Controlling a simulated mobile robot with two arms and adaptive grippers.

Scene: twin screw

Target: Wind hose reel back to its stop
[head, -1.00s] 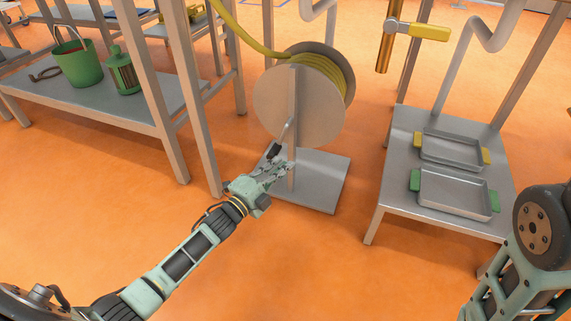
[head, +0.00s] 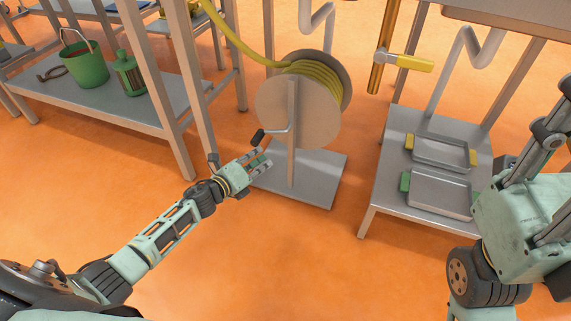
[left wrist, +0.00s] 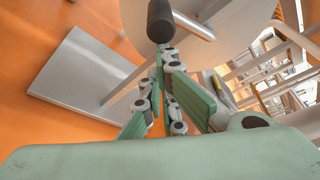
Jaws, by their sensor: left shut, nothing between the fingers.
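The hose reel (head: 298,105) stands on a grey base plate (head: 318,175), with yellow hose (head: 318,70) wound on it. Its crank (head: 275,131) has a black grip (head: 257,136) pointing left; the grip also shows at the top of the left wrist view (left wrist: 160,20). My left gripper (head: 264,160) is shut and empty, just below the grip and in front of the reel. In the left wrist view the grip lies beyond the fingertips, apparently apart from them.
A shelf (head: 130,105) at left holds a green bucket (head: 84,62) and a green lantern (head: 130,75). A low table (head: 385,190) at right holds two trays (head: 440,192). A brass pipe with a yellow-handled valve (head: 410,63) hangs above. The floor in front is clear.

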